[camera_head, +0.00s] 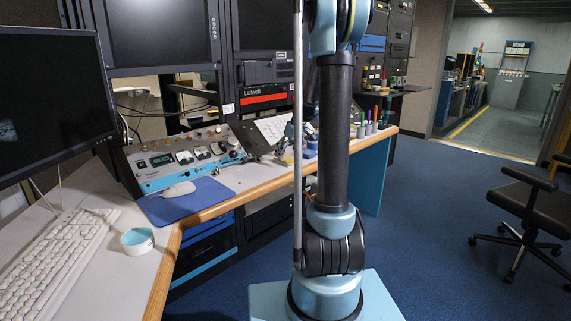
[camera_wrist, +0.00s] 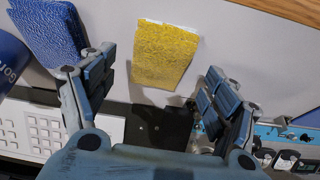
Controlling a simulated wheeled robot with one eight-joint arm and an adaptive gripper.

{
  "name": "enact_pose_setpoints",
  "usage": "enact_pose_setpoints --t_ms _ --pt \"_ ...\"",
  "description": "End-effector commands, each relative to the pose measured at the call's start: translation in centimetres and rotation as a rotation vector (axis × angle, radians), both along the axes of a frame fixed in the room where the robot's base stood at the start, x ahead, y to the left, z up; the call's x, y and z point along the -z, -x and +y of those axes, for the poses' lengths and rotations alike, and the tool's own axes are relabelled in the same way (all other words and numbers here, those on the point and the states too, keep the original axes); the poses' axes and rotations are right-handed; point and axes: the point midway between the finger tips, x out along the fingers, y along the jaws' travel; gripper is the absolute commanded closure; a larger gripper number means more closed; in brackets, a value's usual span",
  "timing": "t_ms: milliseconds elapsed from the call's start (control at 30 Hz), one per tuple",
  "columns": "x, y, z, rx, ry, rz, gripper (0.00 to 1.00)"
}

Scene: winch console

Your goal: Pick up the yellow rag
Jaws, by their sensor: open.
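The yellow rag (camera_wrist: 166,56) lies on the pale desk top in the wrist view, a roughly rectangular, textured piece with a white edge at its top. My gripper (camera_wrist: 160,68) is open, with one finger to the left of the rag and the other to the right. Nothing is held between the fingers, and the rag appears apart from both. In the head view, my arm hides much of this part of the desk; only a small yellow patch (camera_head: 287,159) shows beside it.
In the wrist view, a blue textured piece (camera_wrist: 50,38) lies left of the rag, near a dark blue lettered object (camera_wrist: 9,62). A white key panel (camera_wrist: 38,130) is at lower left. In the head view, several holders with pens (camera_head: 368,128) stand right of my arm.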

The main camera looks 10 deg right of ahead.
Motion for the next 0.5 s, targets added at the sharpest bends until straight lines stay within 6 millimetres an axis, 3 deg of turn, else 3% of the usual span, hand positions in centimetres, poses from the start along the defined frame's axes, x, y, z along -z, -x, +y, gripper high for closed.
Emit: enact_pose_setpoints --t_ms 200,500 --pt "2.0 -0.8 0.4 -0.001 0.0 0.0 0.2" --pt "2.4 -0.9 0.5 0.0 0.0 0.0 0.2"
